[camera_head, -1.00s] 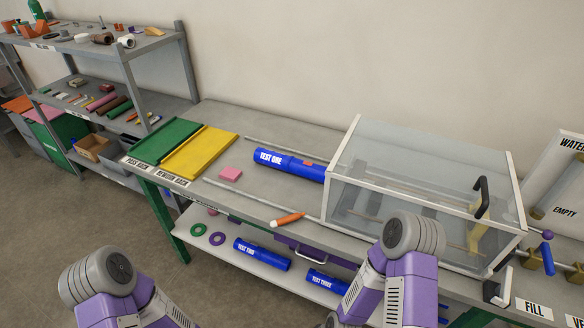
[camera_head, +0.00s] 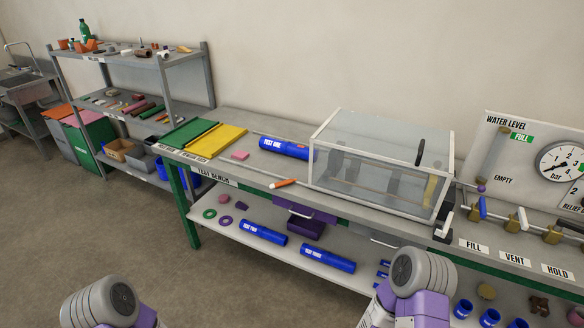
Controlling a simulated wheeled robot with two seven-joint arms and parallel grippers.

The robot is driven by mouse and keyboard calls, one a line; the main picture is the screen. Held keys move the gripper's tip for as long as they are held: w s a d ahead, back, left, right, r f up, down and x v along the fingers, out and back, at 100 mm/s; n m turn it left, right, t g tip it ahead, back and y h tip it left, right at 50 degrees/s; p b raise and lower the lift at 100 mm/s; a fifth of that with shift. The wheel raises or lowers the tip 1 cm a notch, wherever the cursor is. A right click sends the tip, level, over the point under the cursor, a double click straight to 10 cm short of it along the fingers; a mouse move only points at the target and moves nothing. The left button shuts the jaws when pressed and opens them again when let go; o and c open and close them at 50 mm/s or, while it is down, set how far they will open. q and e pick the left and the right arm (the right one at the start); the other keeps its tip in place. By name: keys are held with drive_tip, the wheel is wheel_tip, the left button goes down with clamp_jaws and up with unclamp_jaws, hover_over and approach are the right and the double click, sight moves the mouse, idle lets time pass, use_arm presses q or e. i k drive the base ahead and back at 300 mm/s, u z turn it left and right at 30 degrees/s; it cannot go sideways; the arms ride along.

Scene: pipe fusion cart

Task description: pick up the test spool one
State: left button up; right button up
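The blue test spool one (camera_head: 284,147), with a white label, lies on the bench top. Its right end meets the left side of the clear test box (camera_head: 380,165). Two more blue labelled spools lie on the shelf below: test two (camera_head: 263,232) and another labelled spool (camera_head: 327,259). Parts of my purple and grey arms show at the bottom, left and right of centre.
Green (camera_head: 188,137) and yellow (camera_head: 216,141) mats lie at the bench's left end. A pink block (camera_head: 240,155) and an orange marker (camera_head: 283,183) lie near the spool. A gauge panel (camera_head: 535,160) and valves stand at right. Open floor lies left of the bench.

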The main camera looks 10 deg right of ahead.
sight(299, 151)
drive_tip(key=u, duration=1)
drive_tip(key=i, duration=1.1)
drive_tip(key=z, duration=0.1)
